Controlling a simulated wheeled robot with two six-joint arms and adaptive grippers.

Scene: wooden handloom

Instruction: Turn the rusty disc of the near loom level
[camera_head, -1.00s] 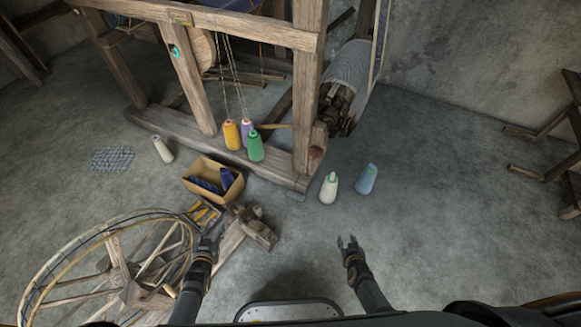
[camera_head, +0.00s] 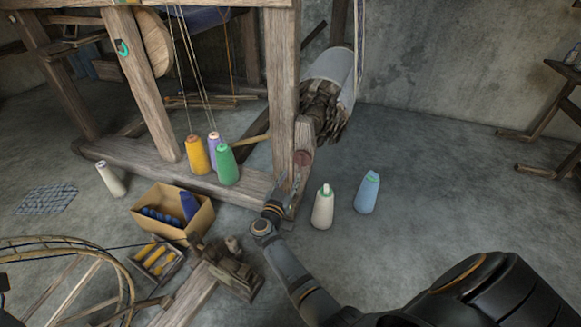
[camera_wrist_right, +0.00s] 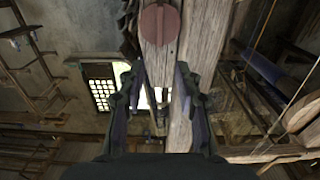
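The rusty disc (camera_head: 303,158) is a small reddish-brown round piece on the lower end of the near loom (camera_head: 281,95), beside its front post. In the right wrist view the disc (camera_wrist_right: 159,24) is at the top middle, with a thin line across it running nearly up and down the picture. My right gripper (camera_head: 283,187) is below and slightly left of the disc in the head view. My left gripper cannot be made out.
Orange, purple and green cones stand on the loom's base beam. A cardboard box (camera_head: 172,223) and a spinning wheel (camera_head: 75,285) are at left.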

